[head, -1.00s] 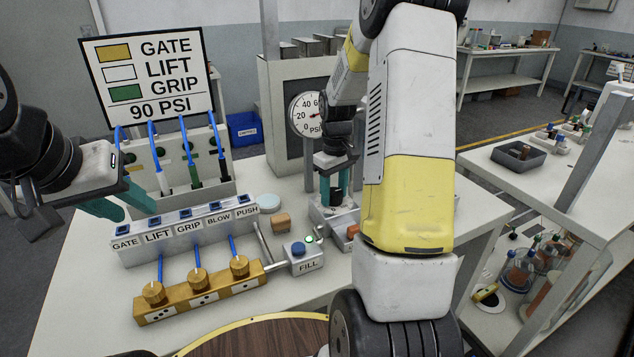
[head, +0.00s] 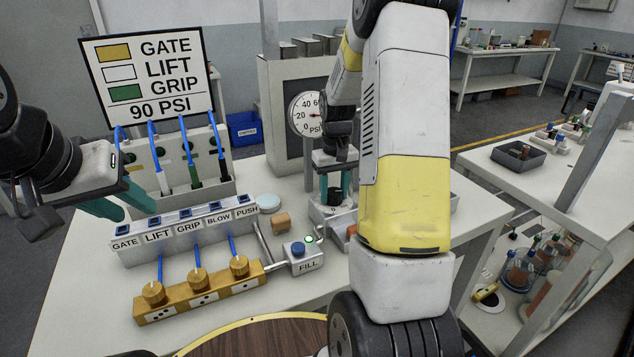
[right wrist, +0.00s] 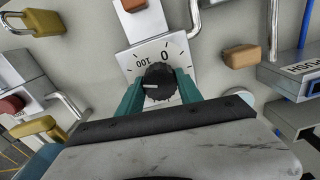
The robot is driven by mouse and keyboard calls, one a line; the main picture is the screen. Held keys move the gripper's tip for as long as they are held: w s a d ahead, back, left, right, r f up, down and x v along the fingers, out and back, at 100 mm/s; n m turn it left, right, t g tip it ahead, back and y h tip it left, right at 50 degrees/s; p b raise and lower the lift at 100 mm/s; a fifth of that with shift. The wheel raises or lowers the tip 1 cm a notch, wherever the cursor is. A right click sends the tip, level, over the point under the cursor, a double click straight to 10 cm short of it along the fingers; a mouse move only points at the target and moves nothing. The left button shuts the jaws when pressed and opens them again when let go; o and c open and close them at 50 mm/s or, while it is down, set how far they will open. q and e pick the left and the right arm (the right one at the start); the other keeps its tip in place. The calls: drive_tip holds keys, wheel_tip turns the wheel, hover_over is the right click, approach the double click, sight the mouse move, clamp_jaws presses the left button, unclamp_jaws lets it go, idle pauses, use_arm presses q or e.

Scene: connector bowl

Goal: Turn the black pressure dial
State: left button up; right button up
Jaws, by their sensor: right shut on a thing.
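The black pressure dial (right wrist: 160,82) sits on a white scale plate (right wrist: 178,52) marked 0 and 100 in the right wrist view. A white pointer line on the dial faces left in that view. My right gripper (right wrist: 161,88) is shut on the dial, one teal finger on each side. In the head view the dial (head: 335,197) shows small between the right gripper's fingers (head: 334,188). A round PSI gauge (head: 309,114) stands behind it; its exact reading is too small to tell. My left gripper (head: 122,204) is open and empty at the left, near the labelled valve block.
The valve block (head: 190,236) with blue tubes and a brass manifold (head: 200,290) with knobs stand at the left. A FILL box (head: 300,258) with a blue button is in front of the dial. A sign (head: 148,75) reads 90 PSI. A tan block (head: 281,222) lies nearby.

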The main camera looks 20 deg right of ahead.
sight(334, 191)
drive_tip(key=shift+m, duration=0.8)
drive_tip(key=o, duration=1.4)
drive_tip(key=shift+c, duration=0.2)
wheel_tip(334, 191, up, 8)
drive_tip(key=shift+f, duration=0.25)
drive_tip(key=shift+r, duration=0.2)
